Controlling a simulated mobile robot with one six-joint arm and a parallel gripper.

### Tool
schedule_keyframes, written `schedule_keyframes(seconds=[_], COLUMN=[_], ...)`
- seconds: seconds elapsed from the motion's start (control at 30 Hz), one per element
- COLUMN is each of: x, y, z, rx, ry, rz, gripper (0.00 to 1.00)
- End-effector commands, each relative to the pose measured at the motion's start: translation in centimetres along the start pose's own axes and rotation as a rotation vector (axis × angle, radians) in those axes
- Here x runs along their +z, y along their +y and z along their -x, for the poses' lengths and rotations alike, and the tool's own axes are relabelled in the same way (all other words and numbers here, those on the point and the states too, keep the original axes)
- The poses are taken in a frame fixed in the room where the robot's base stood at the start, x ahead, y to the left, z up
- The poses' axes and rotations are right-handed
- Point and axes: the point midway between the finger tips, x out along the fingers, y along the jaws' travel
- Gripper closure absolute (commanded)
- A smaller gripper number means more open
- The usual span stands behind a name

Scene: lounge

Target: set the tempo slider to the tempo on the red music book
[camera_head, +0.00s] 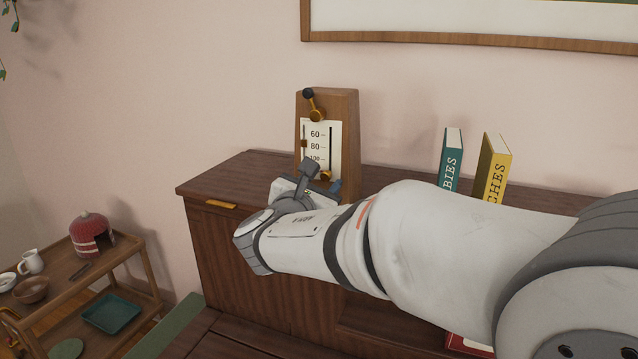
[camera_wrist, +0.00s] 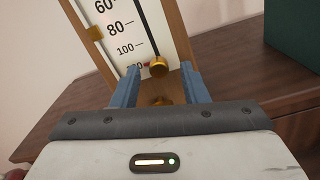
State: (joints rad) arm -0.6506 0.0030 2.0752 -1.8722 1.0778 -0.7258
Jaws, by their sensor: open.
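The wooden metronome (camera_head: 350,130) stands on the cabinet against the wall. Its white scale reads 60, 80, 100 downward, with a partly hidden number below. The tempo slider, a round brass knob (camera_wrist: 158,67), sits low in the dark slot, below the 100 mark and beside the partly hidden number. It also shows in the head view (camera_head: 326,175). My gripper (camera_wrist: 158,78) is open, with one blue finger on each side just below the knob; I cannot tell if they touch it. A red book (camera_head: 470,345) shows partly at the bottom, its tempo not readable.
A brass block (camera_head: 304,143) sits on the metronome's left edge, and a brass arm with a black knob (camera_head: 309,93) is at its top. Teal (camera_head: 452,160) and yellow (camera_head: 494,165) books stand to the right. A wooden cart (camera_head: 130,265) is at left.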

Motion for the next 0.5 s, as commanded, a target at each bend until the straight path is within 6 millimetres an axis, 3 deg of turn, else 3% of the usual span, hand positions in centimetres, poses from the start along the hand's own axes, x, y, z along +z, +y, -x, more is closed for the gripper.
schedule_keyframes(seconds=[0.17, 0.5], x=[-0.1, -0.1], y=[0.1, 0.1], z=[1.4, 6.7], rx=[0.005, 0.004], ry=[-0.001, 0.0], rz=[-0.002, -0.001], gripper=[0.6, 0.6])
